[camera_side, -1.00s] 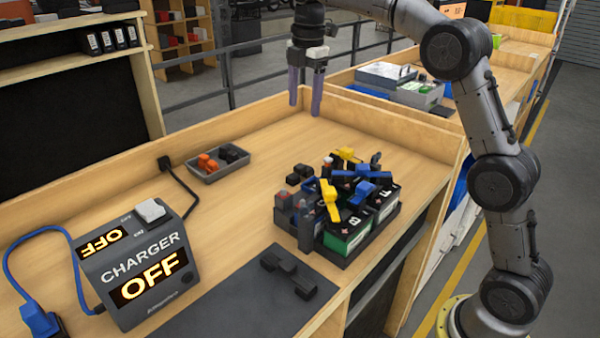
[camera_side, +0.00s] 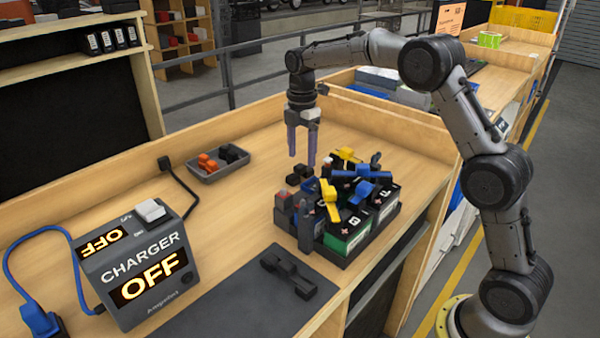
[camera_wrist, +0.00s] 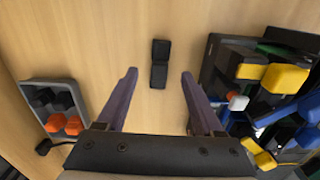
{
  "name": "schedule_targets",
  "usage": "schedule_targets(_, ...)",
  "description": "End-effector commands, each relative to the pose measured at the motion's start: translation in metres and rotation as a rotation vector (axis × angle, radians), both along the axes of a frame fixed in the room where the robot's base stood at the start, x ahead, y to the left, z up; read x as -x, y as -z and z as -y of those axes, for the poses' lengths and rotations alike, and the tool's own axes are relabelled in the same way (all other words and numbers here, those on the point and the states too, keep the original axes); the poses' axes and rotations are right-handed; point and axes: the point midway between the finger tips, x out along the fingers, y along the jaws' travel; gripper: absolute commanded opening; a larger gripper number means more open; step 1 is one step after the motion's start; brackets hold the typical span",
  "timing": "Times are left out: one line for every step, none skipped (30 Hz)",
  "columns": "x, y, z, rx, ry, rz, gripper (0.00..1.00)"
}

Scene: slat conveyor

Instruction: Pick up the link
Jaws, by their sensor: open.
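A small black two-lobed piece, which looks like the link (camera_side: 300,175), lies on the bare wooden bench just behind the battery tray. In the wrist view the link (camera_wrist: 160,64) lies on the wood, between and a little beyond the fingertips. My gripper (camera_side: 302,161) points down above and close to the link, with nothing between its purple fingers. In the wrist view my gripper (camera_wrist: 158,76) has its fingers spread wide. The exact height gap to the link is hard to tell.
The black tray (camera_side: 345,262) holds batteries with yellow and blue clamps, close to the gripper's right. A grey bin (camera_side: 222,172) holds orange and black pieces. A charger (camera_side: 145,265) reads OFF. Another black piece (camera_side: 288,272) lies on a dark mat (camera_side: 235,310).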

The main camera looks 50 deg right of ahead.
Motion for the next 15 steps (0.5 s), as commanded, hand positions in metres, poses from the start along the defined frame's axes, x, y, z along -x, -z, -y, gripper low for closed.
schedule_targets(0.001,0.01,0.001,-0.001,0.001,-0.007,0.69)
schedule_targets(0.001,0.015,0.001,-0.001,0.001,-0.007,0.69)
schedule_targets(0.0,0.021,0.001,-0.001,0.001,-0.007,0.69)
schedule_targets(0.0,0.025,0.001,-0.001,0.001,-0.006,0.69)
schedule_targets(0.0,0.029,0.001,0.0,0.001,-0.007,0.69)
schedule_targets(0.0,0.032,0.002,0.0,0.001,-0.005,0.69)
schedule_targets(0.0,0.035,0.002,0.0,0.001,-0.004,0.69)
schedule_targets(0.0,0.037,0.002,0.0,0.001,-0.004,0.69)
schedule_targets(0.0,0.039,0.002,0.0,0.001,-0.003,0.69)
schedule_targets(0.0,0.04,0.002,0.0,0.001,-0.002,0.69)
schedule_targets(0.0,0.04,0.002,0.001,0.001,-0.002,0.69)
schedule_targets(0.0,0.041,0.002,0.001,0.001,-0.002,0.69)
schedule_targets(0.0,0.04,0.001,0.001,0.001,-0.002,0.69)
schedule_targets(0.0,0.04,0.001,0.001,0.001,-0.002,0.69)
schedule_targets(0.0,0.04,0.001,0.001,0.001,-0.002,0.69)
